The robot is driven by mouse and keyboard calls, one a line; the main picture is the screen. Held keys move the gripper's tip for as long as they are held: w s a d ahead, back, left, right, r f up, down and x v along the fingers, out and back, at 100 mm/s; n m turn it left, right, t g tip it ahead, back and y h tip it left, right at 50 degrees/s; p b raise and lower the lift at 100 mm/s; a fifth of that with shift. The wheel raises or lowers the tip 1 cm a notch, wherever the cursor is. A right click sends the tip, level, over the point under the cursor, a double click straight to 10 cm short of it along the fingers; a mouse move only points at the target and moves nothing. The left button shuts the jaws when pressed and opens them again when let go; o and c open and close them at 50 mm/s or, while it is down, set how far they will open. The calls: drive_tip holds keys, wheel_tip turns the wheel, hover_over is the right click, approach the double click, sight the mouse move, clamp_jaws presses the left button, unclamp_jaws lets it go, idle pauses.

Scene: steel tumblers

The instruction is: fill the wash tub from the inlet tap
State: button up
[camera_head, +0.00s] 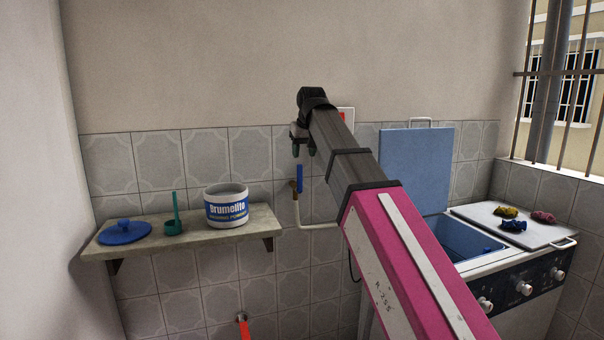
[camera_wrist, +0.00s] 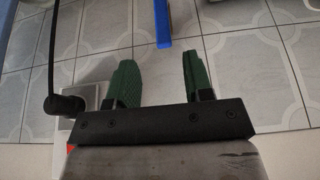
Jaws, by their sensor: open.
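The wall tap has a blue lever (camera_head: 300,178) that stands upright over a brass-coloured body; a pale pipe (camera_head: 301,218) bends from it toward the right. In the wrist view the blue lever (camera_wrist: 163,28) lies beyond my fingertips, lined up with the gap between them and apart from both. My gripper (camera_head: 304,151) is open and empty, above the lever in the head view; its green fingers show in the wrist view (camera_wrist: 158,58). The wash tub (camera_head: 468,238) is a blue basin in a white machine at right, its blue lid (camera_head: 416,165) raised. My arm hides part of it.
A second tap with a red lever (camera_head: 244,326) is low on the wall. A shelf (camera_head: 178,246) holds a washing powder tub (camera_head: 226,208), a blue lid (camera_head: 124,233) and a teal holder (camera_head: 174,222). A black plug (camera_wrist: 64,104) sits in a wall socket beside my fingers.

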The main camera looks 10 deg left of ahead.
sight(299, 172)
drive_tip(key=x, duration=0.9)
drive_tip(key=shift+w+a+f, duration=0.25)
drive_tip(key=shift+w+a, duration=0.05)
drive_tip(key=shift+a, duration=0.1)
clamp_jaws()
